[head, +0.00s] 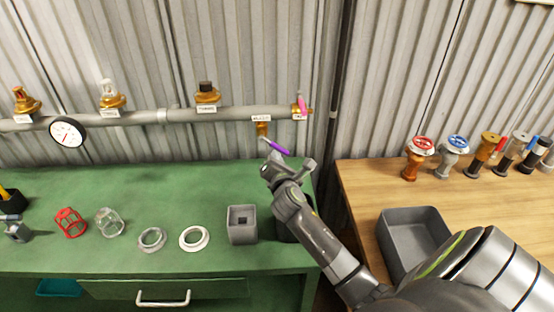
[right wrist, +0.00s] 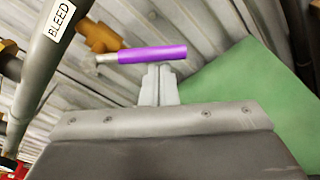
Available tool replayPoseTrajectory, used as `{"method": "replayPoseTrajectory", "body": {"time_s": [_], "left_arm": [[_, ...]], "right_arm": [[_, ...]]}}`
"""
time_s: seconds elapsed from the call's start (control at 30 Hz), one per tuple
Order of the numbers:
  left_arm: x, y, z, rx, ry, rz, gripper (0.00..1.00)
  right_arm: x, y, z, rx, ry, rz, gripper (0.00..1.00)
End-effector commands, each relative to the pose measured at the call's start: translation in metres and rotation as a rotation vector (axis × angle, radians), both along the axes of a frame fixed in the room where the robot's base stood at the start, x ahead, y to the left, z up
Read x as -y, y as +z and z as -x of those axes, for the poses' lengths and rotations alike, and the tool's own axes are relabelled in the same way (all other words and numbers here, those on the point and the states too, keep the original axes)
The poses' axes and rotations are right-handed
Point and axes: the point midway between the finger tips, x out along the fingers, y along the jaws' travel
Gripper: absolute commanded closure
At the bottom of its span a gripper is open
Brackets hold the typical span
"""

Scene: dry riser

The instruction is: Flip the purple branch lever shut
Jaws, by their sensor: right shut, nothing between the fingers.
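The purple lever (head: 279,149) sits on a small brass branch valve (head: 262,128) below the grey pipe, and it slants down to the right in the head view. In the right wrist view the purple lever (right wrist: 152,54) lies nearly level, running right from its metal stem and the brass valve (right wrist: 98,36). My right gripper (head: 272,163) is shut and empty, just below the lever. In the right wrist view the closed fingertips (right wrist: 158,72) are right under the purple grip, touching or almost touching it. My left gripper is out of view.
The grey pipe (head: 180,114) crosses the wall with a gauge (head: 68,132) and a pink lever (head: 302,104). The green bench (head: 130,185) holds a grey block (head: 242,224), rings and cages. A wooden table (head: 365,200) with a grey bin (head: 412,240) and several valves stands right.

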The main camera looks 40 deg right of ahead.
Motion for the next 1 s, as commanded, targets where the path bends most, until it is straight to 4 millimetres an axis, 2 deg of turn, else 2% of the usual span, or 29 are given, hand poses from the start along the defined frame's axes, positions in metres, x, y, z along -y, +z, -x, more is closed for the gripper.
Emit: {"method": "replayPoseTrajectory", "body": {"time_s": [0.77,1.0], "left_arm": [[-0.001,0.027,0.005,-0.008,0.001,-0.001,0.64],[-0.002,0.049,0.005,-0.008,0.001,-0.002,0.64]], "right_arm": [[0.005,0.007,0.003,-0.058,-0.001,0.095,1.00],[0.009,0.015,0.006,-0.104,-0.001,0.168,1.00]]}}
